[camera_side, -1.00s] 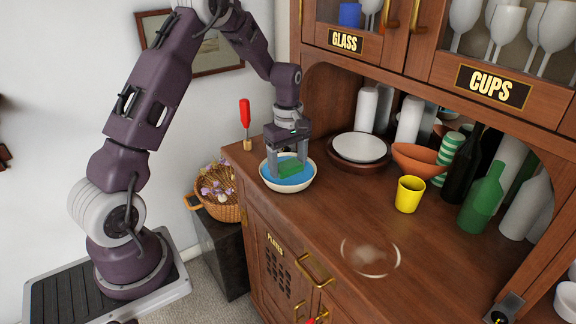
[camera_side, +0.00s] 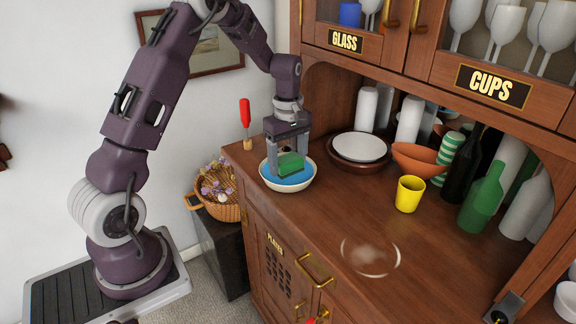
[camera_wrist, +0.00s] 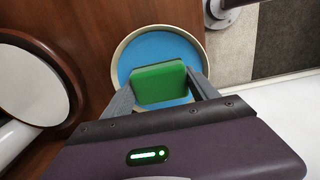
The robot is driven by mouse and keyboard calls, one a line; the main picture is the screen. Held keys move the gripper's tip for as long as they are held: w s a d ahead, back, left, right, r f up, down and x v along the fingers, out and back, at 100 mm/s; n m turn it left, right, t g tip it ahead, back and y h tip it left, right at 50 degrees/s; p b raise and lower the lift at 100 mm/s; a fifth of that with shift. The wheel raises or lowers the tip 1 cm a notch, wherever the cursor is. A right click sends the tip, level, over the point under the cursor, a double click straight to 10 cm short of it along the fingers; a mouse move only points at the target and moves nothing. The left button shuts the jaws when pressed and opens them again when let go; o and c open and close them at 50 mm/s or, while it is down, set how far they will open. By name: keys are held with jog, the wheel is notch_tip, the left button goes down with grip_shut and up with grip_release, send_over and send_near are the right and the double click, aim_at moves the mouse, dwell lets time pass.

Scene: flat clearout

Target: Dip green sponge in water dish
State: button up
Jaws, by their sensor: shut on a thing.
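The green sponge (camera_side: 291,163) is between the fingers of my gripper (camera_side: 289,160), which is shut on it. It also shows in the wrist view (camera_wrist: 159,84), held between both fingers. The sponge is over the water dish (camera_side: 287,186), a pale round bowl with blue water (camera_side: 300,178) in it. The dish stands on the left end of the wooden counter. In the wrist view the blue water (camera_wrist: 150,47) shows around the sponge. The sponge's underside is hidden, so I cannot tell whether it touches the water.
A white plate on a brown dish (camera_side: 360,148) stands just right of the water dish. A yellow cup (camera_side: 409,194), an orange bowl (camera_side: 416,160) and a green bottle (camera_side: 482,200) are farther right. A cloudy ring mark (camera_side: 370,256) lies on the front counter. A red-handled tool (camera_side: 245,120) stands at the left edge.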

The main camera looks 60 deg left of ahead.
aim_at(288, 158)
jog(key=shift+r, duration=2.55)
